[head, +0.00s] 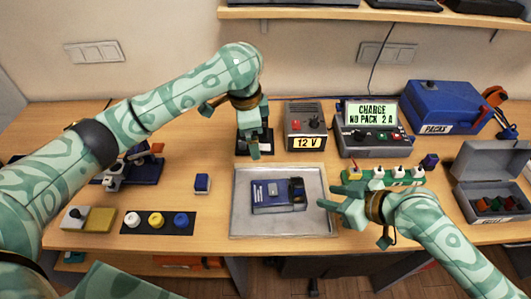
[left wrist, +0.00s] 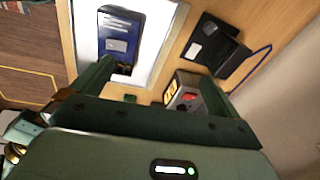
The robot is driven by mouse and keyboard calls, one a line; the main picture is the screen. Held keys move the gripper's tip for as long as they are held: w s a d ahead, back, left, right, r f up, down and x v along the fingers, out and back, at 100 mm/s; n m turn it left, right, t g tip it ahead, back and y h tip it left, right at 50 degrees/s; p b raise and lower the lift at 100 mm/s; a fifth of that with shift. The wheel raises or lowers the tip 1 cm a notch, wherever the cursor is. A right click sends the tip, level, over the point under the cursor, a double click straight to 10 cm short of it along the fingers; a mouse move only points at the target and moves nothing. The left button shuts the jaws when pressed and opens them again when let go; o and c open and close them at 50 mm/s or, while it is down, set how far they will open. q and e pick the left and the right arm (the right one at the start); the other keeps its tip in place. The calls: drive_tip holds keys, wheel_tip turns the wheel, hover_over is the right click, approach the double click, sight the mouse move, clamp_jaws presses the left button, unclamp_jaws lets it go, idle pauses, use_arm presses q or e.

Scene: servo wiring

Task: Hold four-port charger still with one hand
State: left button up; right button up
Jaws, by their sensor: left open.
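The charger (head: 369,137) is a grey box at the back right of the table, with a lit screen reading "CHARGE NO PACK 2 A". A green strip with several white-topped ports (head: 385,176) lies in front of it; I cannot tell whether they are joined. My left gripper (head: 254,152) points down, open and empty, left of the 12 V box and well apart from the charger. Its spread fingers also show in the left wrist view (left wrist: 155,75). My right gripper (head: 324,196) is open beside the tray's right edge, left of the green strip, and appears empty.
A blue device (head: 270,194) lies on a grey tray (head: 245,222) in the centre. The 12 V box (head: 305,122) stands left of the charger. A blue PACKS box (head: 440,105) and an open grey case (head: 470,205) stand right. Coloured knobs (head: 156,220) are front left.

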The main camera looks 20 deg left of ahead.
use_arm(q)
drive_tip(key=g, duration=0.2)
hover_over(266, 191)
drive_tip(key=f, duration=0.2)
drive_tip(key=shift+m, duration=0.4)
wheel_tip(266, 191, down, 15)
drive_tip(key=shift+f, duration=0.2)
